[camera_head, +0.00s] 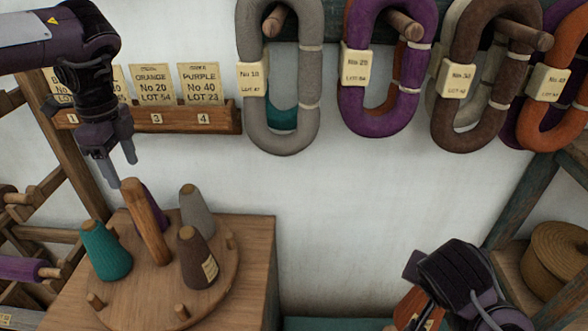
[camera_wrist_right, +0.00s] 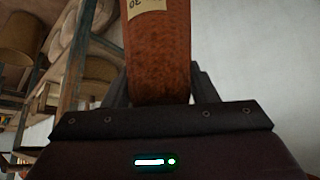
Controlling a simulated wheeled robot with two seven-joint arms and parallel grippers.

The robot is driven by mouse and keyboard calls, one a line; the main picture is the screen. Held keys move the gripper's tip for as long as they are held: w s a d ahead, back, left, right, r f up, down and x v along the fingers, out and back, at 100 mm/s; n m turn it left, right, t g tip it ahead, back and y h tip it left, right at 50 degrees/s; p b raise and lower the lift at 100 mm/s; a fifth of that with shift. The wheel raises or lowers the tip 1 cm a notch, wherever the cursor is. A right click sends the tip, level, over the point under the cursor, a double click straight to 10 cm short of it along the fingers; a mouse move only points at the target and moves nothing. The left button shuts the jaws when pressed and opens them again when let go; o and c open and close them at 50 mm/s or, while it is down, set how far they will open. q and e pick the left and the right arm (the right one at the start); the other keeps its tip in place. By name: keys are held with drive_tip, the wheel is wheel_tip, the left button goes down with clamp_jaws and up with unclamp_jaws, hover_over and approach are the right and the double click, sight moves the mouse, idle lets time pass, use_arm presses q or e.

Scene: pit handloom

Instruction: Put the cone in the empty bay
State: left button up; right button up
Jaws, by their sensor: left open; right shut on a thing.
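A round wooden turntable (camera_head: 215,292) with a tall central post (camera_head: 146,222) carries a teal cone (camera_head: 105,252), a grey cone (camera_head: 196,212), a brown labelled cone (camera_head: 196,260) and a purple cone (camera_head: 155,208) partly hidden behind the post. Short bare pegs (camera_head: 96,301) stand on its rim. My left gripper (camera_head: 121,172) is open and empty, fingers down close to the post top; I cannot tell whether they touch. My right gripper (camera_head: 415,310), low at right, is shut on an orange yarn piece (camera_wrist_right: 158,60) with a pale label. Its full shape is hidden.
Yarn hanks, including a grey one (camera_head: 254,75), a purple one (camera_head: 354,100) and an orange one (camera_head: 540,128), hang from pegs on the wall. A numbered wooden card rack (camera_head: 215,118) is behind my left arm. A coiled tan roll (camera_head: 556,262) sits on the right shelf.

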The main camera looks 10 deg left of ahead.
sight(138, 198)
use_arm(q)
wheel_tip(138, 198, down, 10)
drive_tip(key=shift+w+r+p, duration=0.1)
drive_tip(key=shift+r+p, duration=0.15)
drive_tip(key=shift+p, duration=0.95)
drive_tip(key=shift+d, duration=0.1)
clamp_jaws()
drive_tip(key=shift+f+n+b, duration=0.25)
drive_tip(key=shift+n+b, duration=0.05)
drive_tip(key=shift+b, duration=0.6)
drive_tip(key=shift+r+n+b, duration=0.15)
drive_tip(key=shift+n+b, duration=0.25)
drive_tip(key=shift+r, duration=0.15)
